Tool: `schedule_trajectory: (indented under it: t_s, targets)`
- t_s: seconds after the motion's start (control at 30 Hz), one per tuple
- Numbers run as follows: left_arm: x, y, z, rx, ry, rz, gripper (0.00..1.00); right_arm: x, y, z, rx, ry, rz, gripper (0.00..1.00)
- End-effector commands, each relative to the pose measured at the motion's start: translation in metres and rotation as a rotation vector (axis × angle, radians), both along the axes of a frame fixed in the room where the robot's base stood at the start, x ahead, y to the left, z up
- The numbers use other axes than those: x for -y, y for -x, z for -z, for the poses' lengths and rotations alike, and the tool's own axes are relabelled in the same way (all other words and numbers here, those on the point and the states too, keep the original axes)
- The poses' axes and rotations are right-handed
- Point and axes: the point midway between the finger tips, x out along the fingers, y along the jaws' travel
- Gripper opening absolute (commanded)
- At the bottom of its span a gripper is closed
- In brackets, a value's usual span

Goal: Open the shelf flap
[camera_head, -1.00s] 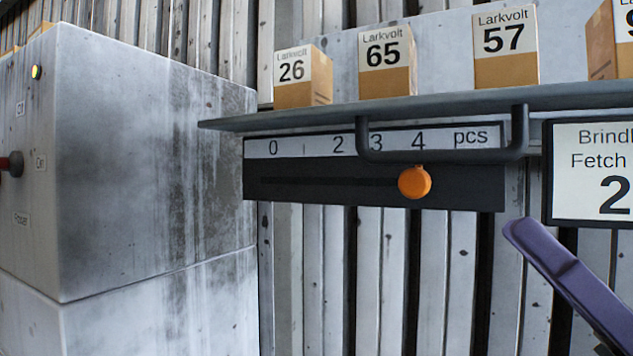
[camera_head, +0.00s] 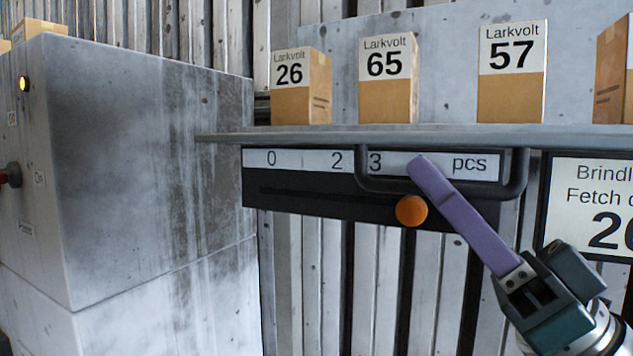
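The shelf flap (camera_head: 300,138) is a grey board seen nearly edge-on, lying level with boxes standing on or behind it. A dark U-shaped handle (camera_head: 515,180) hangs below its front edge. My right gripper (camera_head: 420,166) comes up from the lower right. One purple finger shows, crossing in front of the handle's lower bar and covering part of the scale strip. The other finger cannot be made out, and I cannot tell whether the finger touches the handle. My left gripper is out of view.
Below the shelf is a dark slider panel (camera_head: 300,200) with an orange knob (camera_head: 411,210) and a number strip (camera_head: 290,159). Larkvolt boxes 26 (camera_head: 300,88), 65 (camera_head: 388,80) and 57 (camera_head: 512,75) stand above. A grey cabinet (camera_head: 150,170) stands left; a sign (camera_head: 595,200) hangs right.

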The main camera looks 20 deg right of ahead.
Motion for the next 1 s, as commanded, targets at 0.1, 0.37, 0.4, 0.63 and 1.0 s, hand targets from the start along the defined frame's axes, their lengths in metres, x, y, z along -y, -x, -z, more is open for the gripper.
schedule_trajectory:
  t_s: [0.1,0.37,0.4,0.63,1.0]
  targets:
    - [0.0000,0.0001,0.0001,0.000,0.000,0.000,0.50,0.0000,0.0002,0.0000,0.000,0.000,0.000,0.23]
    - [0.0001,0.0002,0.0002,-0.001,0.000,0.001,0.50,0.0001,0.0002,-0.0001,0.000,0.000,0.000,0.00]
    - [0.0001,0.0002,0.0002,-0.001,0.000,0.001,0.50,0.0001,0.0002,-0.0001,0.000,0.000,0.000,0.00]
    - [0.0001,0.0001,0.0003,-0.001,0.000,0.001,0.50,0.0001,0.0003,-0.0002,0.000,0.000,0.000,0.00]
    - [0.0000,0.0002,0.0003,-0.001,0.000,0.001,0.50,0.0001,0.0003,-0.0002,0.000,0.000,0.000,0.00]
